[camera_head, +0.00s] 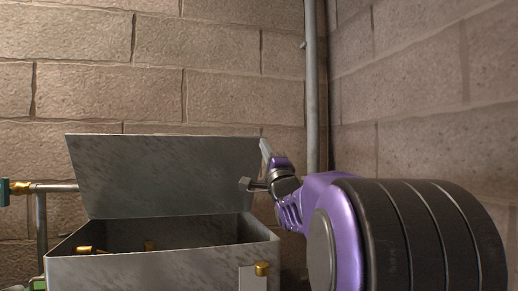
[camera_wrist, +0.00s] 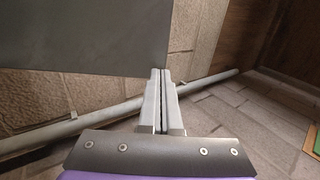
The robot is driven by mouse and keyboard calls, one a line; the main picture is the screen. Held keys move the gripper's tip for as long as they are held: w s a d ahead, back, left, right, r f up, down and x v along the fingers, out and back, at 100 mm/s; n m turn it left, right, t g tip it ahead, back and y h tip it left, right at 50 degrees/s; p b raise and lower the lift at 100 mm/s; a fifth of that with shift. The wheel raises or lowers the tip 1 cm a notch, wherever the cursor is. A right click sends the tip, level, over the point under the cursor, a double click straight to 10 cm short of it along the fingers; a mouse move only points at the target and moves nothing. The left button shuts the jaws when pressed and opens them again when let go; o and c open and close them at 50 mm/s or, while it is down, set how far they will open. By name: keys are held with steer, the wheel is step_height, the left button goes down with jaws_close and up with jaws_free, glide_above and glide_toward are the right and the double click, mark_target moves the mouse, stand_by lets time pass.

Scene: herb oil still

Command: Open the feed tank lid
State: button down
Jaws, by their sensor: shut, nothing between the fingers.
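The feed tank (camera_head: 160,265) is a grey metal box at the lower left of the head view. Its lid (camera_head: 165,175) stands raised, leaning back a little past upright, and the tank's top is open. Brass fittings (camera_head: 88,249) show inside it. My gripper (camera_head: 265,148) is at the right edge of the raised lid, with its fingers pointing up. In the wrist view my gripper (camera_wrist: 161,75) is shut and empty, its fingertips close to the lid's edge (camera_wrist: 85,35). I cannot tell whether they touch the lid.
A grey vertical pipe (camera_head: 312,90) runs up the block wall (camera_head: 215,50) near the corner, behind my arm. A pipe with a brass and teal fitting (camera_head: 20,188) is left of the tank. A brass knob (camera_head: 262,268) is on the tank's front.

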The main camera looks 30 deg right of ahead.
steer(key=shift+w+d+r, duration=0.1)
steer(key=shift+w+r, duration=0.1)
steer(key=shift+w, duration=0.05)
stand_by(0.3)
steer(key=w+r+p, duration=0.1)
steer(key=p, duration=0.1)
steer(key=w+r+g+p, duration=0.1)
steer(key=r+p, duration=0.1)
steer(key=shift+w+d+p, duration=0.1)
steer(key=shift+d+p, duration=0.1)
steer(key=shift+p, duration=0.2)
steer(key=x, duration=0.1)
steer(key=p+x, duration=0.1)
steer(key=x, duration=0.1)
steer(key=p+x, duration=0.1)
steer(key=x, duration=0.1)
steer(key=shift+w+f, duration=0.2)
steer(key=shift+f, duration=0.2)
